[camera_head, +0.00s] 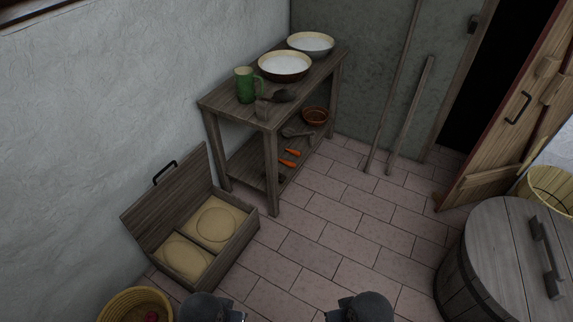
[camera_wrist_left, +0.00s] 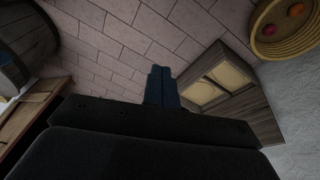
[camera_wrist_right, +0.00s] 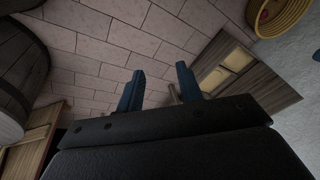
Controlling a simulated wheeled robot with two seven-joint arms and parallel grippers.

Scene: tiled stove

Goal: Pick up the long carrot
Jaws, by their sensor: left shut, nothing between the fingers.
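Two orange carrots, an upper one (camera_head: 292,153) and a lower one (camera_head: 288,164), lie on the lower shelf of the wooden table in the head view. They are small there, and I cannot tell which is longer. My left gripper (camera_wrist_left: 161,85) is shut and empty, its blue fingers together in the left wrist view. My right gripper (camera_wrist_right: 159,88) is open, its blue fingers apart in the right wrist view. Both arms are at the bottom edge of the head view, well apart from the carrots. No carrot shows in either wrist view.
The wooden table (camera_head: 228,107) holds bowls and a green mug (camera_head: 245,84); a brown bowl (camera_head: 315,116) sits on its lower shelf. An open wooden box (camera_head: 240,240) stands at left, a barrel (camera_head: 487,253) at right. Tiled floor (camera_head: 330,220) between them is clear.

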